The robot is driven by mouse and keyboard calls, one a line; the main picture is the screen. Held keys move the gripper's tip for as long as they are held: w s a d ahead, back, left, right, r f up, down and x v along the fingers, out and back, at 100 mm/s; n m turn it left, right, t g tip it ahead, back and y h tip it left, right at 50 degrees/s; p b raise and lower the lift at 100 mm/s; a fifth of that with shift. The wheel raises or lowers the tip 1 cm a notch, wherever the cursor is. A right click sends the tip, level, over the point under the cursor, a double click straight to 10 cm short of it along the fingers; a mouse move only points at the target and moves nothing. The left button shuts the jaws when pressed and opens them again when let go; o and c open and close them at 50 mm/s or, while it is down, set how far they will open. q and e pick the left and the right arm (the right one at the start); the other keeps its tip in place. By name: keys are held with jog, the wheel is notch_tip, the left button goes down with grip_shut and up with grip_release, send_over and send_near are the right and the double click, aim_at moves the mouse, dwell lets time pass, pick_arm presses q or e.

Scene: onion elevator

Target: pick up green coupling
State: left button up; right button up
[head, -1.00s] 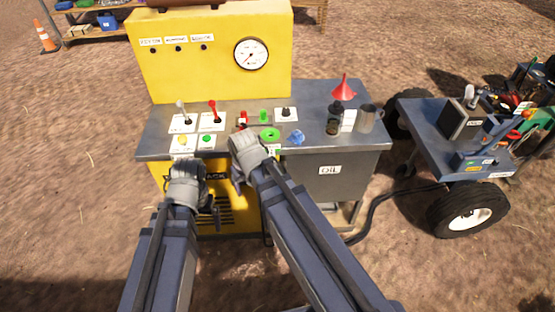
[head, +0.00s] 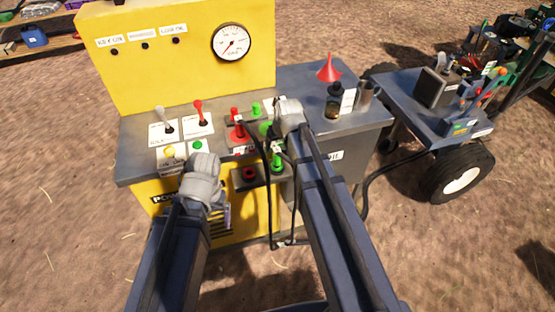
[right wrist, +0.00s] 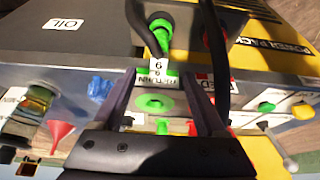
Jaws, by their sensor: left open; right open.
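A green coupling (head: 277,161) with a black hose stands at a grey holder on the front of the yellow power pack. It also shows at the top of the right wrist view (right wrist: 160,32), beyond the fingertips. My right gripper (head: 286,112) is over the machine's top near the front edge; in the right wrist view its fingers (right wrist: 160,80) are open, with a white hose tag (right wrist: 159,68) showing between them and apart from the coupling. My left gripper (head: 206,163) is open in front of the machine's left part, its fingertips partly hidden.
A flat green ring (right wrist: 155,103) lies on the grey top, beside a red coupling (head: 237,127). The holder (head: 249,184) has a red ring. A wheeled cart (head: 400,82) is right.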

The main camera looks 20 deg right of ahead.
aim_at(277, 151)
jog(key=shift+b+x, duration=0.85)
jog(key=shift+x, duration=0.35)
jog(key=b+x, duration=0.5)
jog(key=shift+s+d+f, duration=0.1)
jog(key=shift+s+f, duration=0.1)
jog(key=shift+s, duration=0.05)
jog(key=shift+r, duration=0.1)
grip_shut()
